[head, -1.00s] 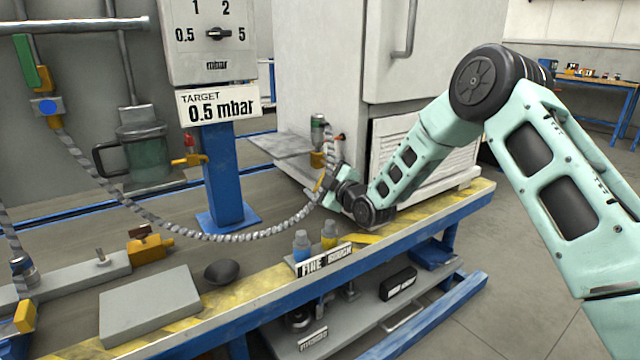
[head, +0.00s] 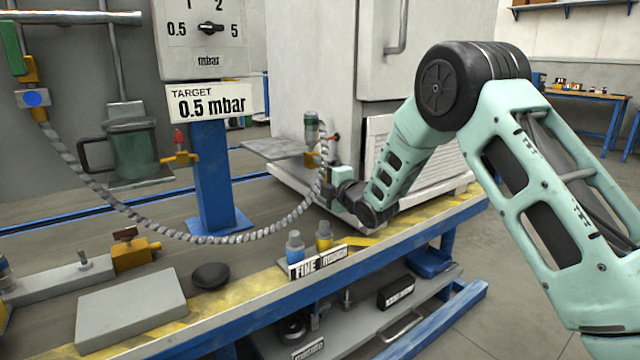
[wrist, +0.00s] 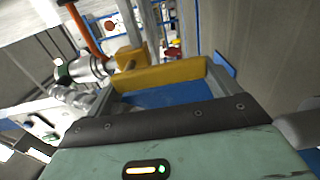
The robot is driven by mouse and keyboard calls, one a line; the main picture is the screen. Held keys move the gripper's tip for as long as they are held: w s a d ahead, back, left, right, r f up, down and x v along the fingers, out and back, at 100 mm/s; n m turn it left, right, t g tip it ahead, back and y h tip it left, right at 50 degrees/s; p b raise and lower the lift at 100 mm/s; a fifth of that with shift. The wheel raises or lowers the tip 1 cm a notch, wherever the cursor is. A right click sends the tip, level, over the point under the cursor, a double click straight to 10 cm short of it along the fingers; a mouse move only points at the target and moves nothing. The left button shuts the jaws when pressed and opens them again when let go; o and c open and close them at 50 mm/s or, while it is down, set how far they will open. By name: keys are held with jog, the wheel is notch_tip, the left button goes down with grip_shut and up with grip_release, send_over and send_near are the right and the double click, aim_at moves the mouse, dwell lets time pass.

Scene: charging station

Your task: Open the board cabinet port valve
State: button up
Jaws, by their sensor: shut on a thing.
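The port fitting (head: 312,130) is on the left side of the pale cabinet, with a green and white cylinder, a yellow body and a small red part beside it. My gripper (head: 332,178) is low beside this fitting, close to the cabinet's front corner. In the wrist view my gripper (wrist: 162,88) is shut on a yellow bar (wrist: 170,76), which lies across between the two grey fingers. The bar joins a yellow block beside a silver cylinder (wrist: 88,68) with a green band. An orange-red bar (wrist: 84,30) stands behind. I cannot tell the valve's angle.
A ribbed grey hose (head: 215,238) sags across the bench to the fitting. A blue post (head: 212,175) carries the gauge and target sign. Two small bottles (head: 308,243) stand behind a label at the bench's front edge. A flat shelf (head: 280,149) juts out behind the fitting.

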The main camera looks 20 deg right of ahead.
jog(key=shift+d, duration=0.25)
jog(key=o, duration=1.2)
jog(key=shift+c, duration=0.2)
jog(key=p+v, duration=0.2)
jog(key=v, duration=1.5)
jog(key=shift+s, duration=0.2)
